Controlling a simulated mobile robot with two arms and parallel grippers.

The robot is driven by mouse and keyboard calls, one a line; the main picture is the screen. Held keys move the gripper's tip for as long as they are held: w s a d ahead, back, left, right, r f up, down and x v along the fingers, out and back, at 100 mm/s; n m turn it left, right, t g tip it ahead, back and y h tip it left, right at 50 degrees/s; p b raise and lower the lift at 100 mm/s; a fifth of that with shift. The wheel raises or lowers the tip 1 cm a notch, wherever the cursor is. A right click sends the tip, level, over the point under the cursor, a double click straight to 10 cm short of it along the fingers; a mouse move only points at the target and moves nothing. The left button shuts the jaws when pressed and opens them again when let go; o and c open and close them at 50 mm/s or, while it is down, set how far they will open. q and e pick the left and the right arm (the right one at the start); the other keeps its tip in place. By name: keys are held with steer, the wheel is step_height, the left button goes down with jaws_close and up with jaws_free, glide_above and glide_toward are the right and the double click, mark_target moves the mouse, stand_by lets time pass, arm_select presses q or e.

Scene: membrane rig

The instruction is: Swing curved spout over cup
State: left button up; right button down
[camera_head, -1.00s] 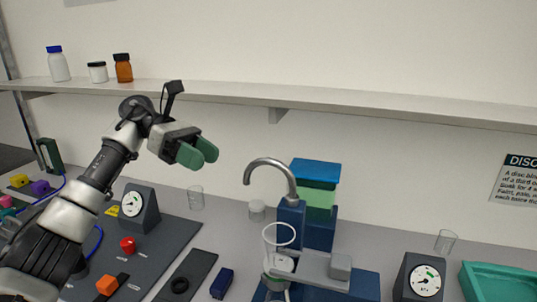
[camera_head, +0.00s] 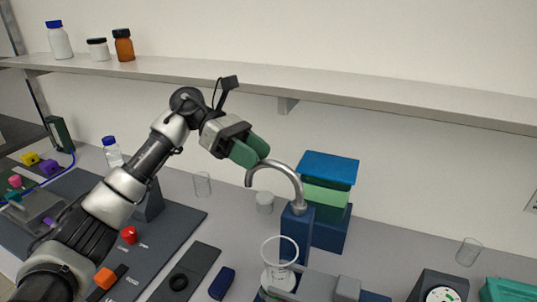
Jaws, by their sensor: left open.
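The curved grey spout (camera_head: 283,167) rises from a blue post (camera_head: 297,228) and arches to the left, its tip pointing down. My left gripper (camera_head: 250,152) is open, with green fingers at the spout's left end. The fingers overlap the spout's tip in the picture; I cannot tell whether they touch it. My right gripper is not in view.
A blue-lidded green container (camera_head: 328,182) stands just behind the post. A shelf (camera_head: 380,112) runs above. A dark panel (camera_head: 185,275) with a ring lies front left.

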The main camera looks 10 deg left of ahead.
mark_target(269, 163)
arm_select(q)
steer(key=x, duration=0.2)
steer(key=shift+w+d+f+p, duration=0.1)
steer(key=shift+w+d+p, duration=0.05)
steer(key=shift+d+p, duration=0.2)
steer(key=shift+s+d+f, duration=0.25)
steer(key=shift+s+d, duration=0.05)
steer(key=shift+d, duration=0.1)
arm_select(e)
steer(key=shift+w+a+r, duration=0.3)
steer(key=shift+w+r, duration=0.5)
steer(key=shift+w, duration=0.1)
arm_select(q)
jaws_close()
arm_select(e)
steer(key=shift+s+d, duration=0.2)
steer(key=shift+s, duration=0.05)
